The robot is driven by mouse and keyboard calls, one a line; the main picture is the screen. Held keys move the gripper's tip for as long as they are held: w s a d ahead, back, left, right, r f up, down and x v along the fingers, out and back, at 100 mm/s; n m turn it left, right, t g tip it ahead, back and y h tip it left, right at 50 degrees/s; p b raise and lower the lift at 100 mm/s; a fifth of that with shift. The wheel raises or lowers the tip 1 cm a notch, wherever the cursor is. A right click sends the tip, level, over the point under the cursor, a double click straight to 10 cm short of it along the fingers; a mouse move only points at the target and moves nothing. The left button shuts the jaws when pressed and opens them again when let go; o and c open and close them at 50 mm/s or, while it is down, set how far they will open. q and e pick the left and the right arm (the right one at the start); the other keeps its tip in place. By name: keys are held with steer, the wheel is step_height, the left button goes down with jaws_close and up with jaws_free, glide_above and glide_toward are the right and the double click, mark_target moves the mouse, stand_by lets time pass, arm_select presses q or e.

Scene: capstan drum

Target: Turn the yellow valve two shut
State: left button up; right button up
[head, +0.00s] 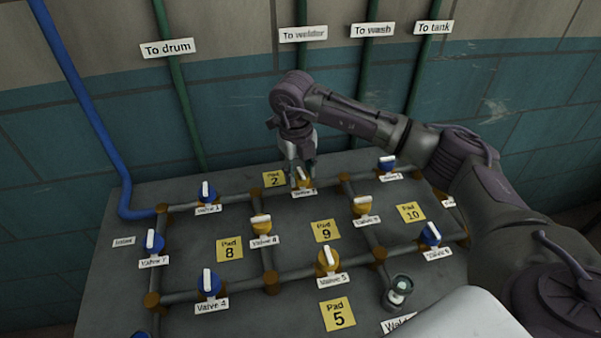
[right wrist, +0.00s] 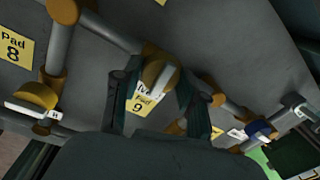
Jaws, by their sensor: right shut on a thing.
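The yellow valve two (head: 304,181) is on the back pipe of the panel, just right of the Pad 2 plate (head: 274,179), with its small label below it. My right gripper (head: 303,172) reaches down to it from behind and above, shut on its handle. In the right wrist view the valve's yellow body and pale handle (right wrist: 160,76) sit between the two dark fingers (right wrist: 157,105). The fingers partly hide the handle and label, so its exact angle is hard to tell. My left gripper is not in view.
Other yellow valves (head: 261,226) and blue valves (head: 209,283) stand on the pipe grid around it. A small glass-like fitting (head: 398,291) stands at the front right. Green pipes (head: 182,100) climb the wall behind, and a blue pipe (head: 85,105) runs down at the left.

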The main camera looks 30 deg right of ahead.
mark_target(296, 176)
steer(key=shift+m, duration=0.6)
steer(key=shift+r, duration=0.1)
steer(key=o, duration=1.1)
steer(key=shift+o, duration=0.2)
step_height(296, 176, up, 12)
steer(key=a, duration=0.1)
steer(key=shift+w, duration=0.1)
